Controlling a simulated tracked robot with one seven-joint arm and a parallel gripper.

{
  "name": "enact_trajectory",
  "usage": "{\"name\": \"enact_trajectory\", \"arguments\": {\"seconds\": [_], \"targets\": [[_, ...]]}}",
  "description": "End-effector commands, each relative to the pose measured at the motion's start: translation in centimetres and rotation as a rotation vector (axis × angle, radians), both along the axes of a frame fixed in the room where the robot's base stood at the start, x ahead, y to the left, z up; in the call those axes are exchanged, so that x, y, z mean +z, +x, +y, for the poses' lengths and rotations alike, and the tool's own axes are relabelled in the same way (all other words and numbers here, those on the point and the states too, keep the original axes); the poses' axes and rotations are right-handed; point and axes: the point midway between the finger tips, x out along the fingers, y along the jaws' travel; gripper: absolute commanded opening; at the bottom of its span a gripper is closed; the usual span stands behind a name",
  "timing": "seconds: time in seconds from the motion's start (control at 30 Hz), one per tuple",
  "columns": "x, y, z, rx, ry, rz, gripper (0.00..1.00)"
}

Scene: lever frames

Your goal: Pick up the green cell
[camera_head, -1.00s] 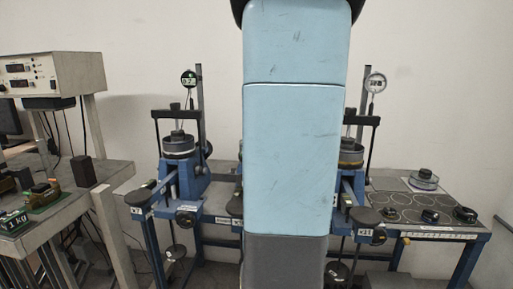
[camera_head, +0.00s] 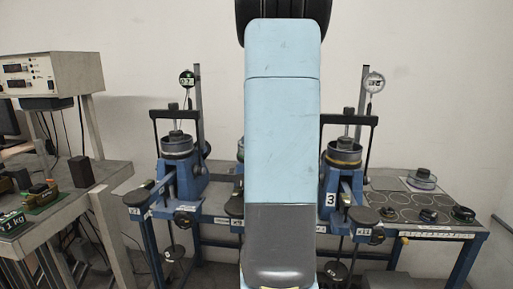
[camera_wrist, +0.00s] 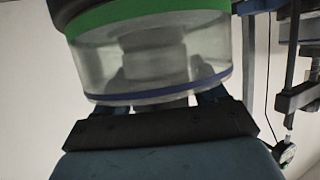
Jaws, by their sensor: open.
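The green-banded clear cell (camera_wrist: 150,60) fills the upper middle of the wrist view. It is a see-through cylinder with a wide green band at its upper edge in the picture, a thin blue band at its lower edge and a grey body inside. My gripper (camera_wrist: 163,101) is open, its dark palm just below the cell in the picture. Its two fingers reach up towards the cell, and their tips are hidden by it. I cannot tell whether they touch it. In the head view my arm covers the middle frame, where little can be made out.
Blue lever frames stand left (camera_head: 190,185) and right (camera_head: 352,190), each with a cell, crossbar and dial gauge. A bench with round marks (camera_head: 405,205) and dark discs is at the right. Another bench (camera_head: 60,215) with a meter box (camera_head: 50,73) is at the left.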

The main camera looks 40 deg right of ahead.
Motion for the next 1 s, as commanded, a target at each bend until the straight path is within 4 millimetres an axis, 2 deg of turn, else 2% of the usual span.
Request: {"name": "enact_trajectory", "arguments": {"seconds": [0.23, 0.9, 1.0], "targets": [[-0.03, 0.06, -0.02, 0.000, 0.000, 0.000, 0.71], [-0.01, 0.04, -0.03, 0.000, -0.001, 0.000, 0.07], [-0.01, 0.04, -0.04, 0.000, -0.001, 0.000, 0.00]]}}
